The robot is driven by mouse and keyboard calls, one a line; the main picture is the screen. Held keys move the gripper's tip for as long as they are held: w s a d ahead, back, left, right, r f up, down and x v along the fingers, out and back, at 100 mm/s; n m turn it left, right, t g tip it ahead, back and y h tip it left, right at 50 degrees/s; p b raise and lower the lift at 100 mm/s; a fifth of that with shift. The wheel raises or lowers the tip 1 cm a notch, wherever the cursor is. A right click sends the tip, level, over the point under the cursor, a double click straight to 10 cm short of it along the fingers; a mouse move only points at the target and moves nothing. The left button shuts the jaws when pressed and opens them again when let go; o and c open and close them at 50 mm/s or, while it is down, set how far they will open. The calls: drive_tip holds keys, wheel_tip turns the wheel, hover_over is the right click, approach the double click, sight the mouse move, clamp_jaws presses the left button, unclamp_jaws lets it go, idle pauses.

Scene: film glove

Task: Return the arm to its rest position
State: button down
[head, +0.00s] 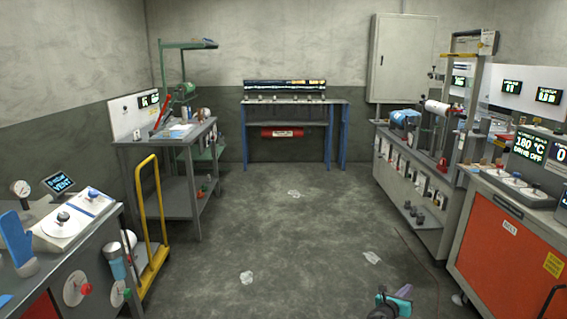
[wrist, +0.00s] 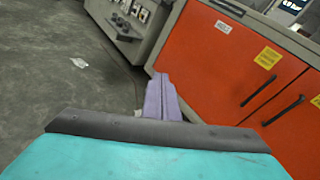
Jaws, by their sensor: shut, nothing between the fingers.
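My gripper (head: 398,300) shows at the bottom edge of the head view, right of centre, low over the floor. Its fingers are purple-grey and its body is teal. In the wrist view my gripper (wrist: 162,97) has its fingers together, with nothing between them. It points toward the floor beside the orange-fronted cabinet (wrist: 212,70), apart from it. Most of my arm is out of view.
The orange cabinet (head: 500,240) stands at right, beside a grey bench (head: 413,190). A yellow trolley handle (head: 141,205) and grey table (head: 165,155) are at left. Crumpled scraps (head: 246,277) lie on the otherwise clear middle floor. A blue glove (head: 17,240) is at far left.

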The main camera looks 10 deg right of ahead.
drive_tip(key=w+a+f+n+t+y, duration=0.1)
drive_tip(key=a+f+n+y, duration=0.25)
drive_tip(key=a, duration=0.45)
drive_tip(key=w+a+f+n+t+y+p, duration=0.1)
drive_tip(key=a+f+n+y, duration=0.2)
drive_tip(key=a, duration=0.5)
drive_tip(key=w+a+f+n+t+y, duration=0.1)
drive_tip(key=a+f+n, duration=0.2)
drive_tip(key=a+n, duration=0.35)
drive_tip(key=s+a+f+n+g+y+p, duration=0.1)
drive_tip(key=s+a+f+n+g+y, duration=0.3)
drive_tip(key=a, duration=0.7)
drive_tip(key=s+a+f+n+t+y+p, duration=0.1)
drive_tip(key=s+a+f+n+y, duration=0.35)
drive_tip(key=a, duration=0.65)
drive_tip(key=s+a+f+n+g, duration=0.3)
drive_tip(key=s+a+n, duration=0.15)
drive_tip(key=s, duration=0.45)
drive_tip(key=s+a+f+n+g, duration=0.3)
drive_tip(key=s+f+n, duration=0.15)
drive_tip(key=s, duration=0.45)
drive_tip(key=s+d+r+n+g+h, duration=0.1)
drive_tip(key=s+n+g, duration=0.3)
drive_tip(key=s, duration=0.6)
drive_tip(key=s+d+r+n+g+h, duration=0.1)
drive_tip(key=s+n+g, duration=0.3)
drive_tip(key=s+n, duration=0.5)
drive_tip(key=shift+s+d+r, duration=0.5)
drive_tip(key=shift+d+r, duration=0.4)
